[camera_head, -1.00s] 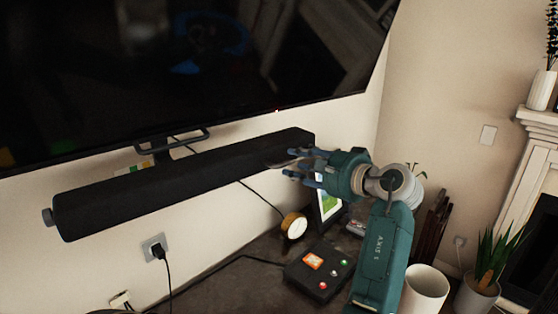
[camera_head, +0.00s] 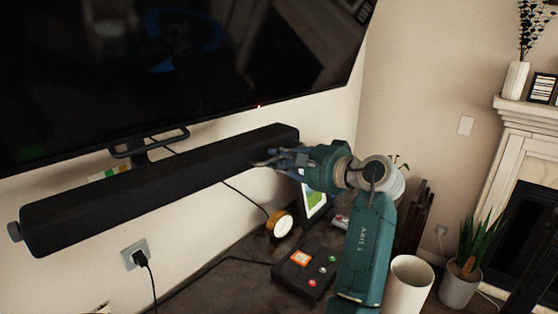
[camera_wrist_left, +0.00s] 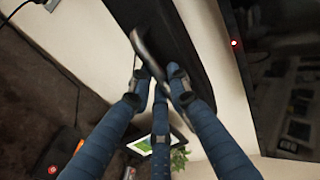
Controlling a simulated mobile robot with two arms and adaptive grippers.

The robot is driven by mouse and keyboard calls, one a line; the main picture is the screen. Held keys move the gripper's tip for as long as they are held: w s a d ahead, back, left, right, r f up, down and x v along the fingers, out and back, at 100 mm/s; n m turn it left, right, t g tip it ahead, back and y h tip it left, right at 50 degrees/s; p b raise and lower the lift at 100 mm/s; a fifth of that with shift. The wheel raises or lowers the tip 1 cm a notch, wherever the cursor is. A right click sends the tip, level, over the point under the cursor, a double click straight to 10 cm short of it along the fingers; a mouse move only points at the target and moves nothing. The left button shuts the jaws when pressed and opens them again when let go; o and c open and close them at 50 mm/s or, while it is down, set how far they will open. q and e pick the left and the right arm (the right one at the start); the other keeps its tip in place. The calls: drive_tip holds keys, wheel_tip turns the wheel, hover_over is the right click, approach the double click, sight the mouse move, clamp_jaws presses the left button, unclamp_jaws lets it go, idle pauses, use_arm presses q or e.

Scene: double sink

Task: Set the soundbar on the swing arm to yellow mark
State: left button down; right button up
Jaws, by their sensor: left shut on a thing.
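The soundbar (camera_head: 150,185) is a long black bar below the television, slanting up to the right in the head view. It also shows in the wrist view (camera_wrist_left: 186,62). A bracket (camera_head: 148,142) is partly visible behind it; the swing arm is mostly hidden. A small strip with white, yellow and green patches (camera_head: 118,171) shows behind the soundbar's upper edge, partly covered. My left gripper (camera_head: 268,159) is at the soundbar's right part. In the wrist view its blue fingers (camera_wrist_left: 157,78) close around a thin dark piece at the soundbar. My right gripper is out of view.
The television (camera_head: 200,70) hangs close above. A plugged-in outlet (camera_head: 135,254) is on the wall.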

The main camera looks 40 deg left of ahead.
use_arm(q)
drive_tip(key=shift+w+a+f+n+g, duration=0.1)
drive_tip(key=shift+w+a+n+g, duration=0.1)
drive_tip(key=shift+a, duration=0.4)
drive_tip(key=shift+w+a+n+g, duration=0.15)
drive_tip(key=shift+w+a+g, duration=0.1)
drive_tip(key=shift+a, duration=0.4)
drive_tip(key=shift+w+a+f+n+g, duration=0.1)
drive_tip(key=shift+w+a+n+g, duration=0.1)
drive_tip(key=shift+a, duration=0.4)
drive_tip(key=c, duration=1.7)
unclamp_jaws()
drive_tip(key=shift+s+d, duration=0.1)
drive_tip(key=shift+o, duration=0.3)
drive_tip(key=shift+s+d+r, duration=0.15)
drive_tip(key=shift+d+r, duration=0.1)
drive_tip(key=shift+d, duration=0.05)
drive_tip(key=v, duration=1.2)
drive_tip(key=shift+d, duration=0.1)
drive_tip(key=shift+c, duration=0.2)
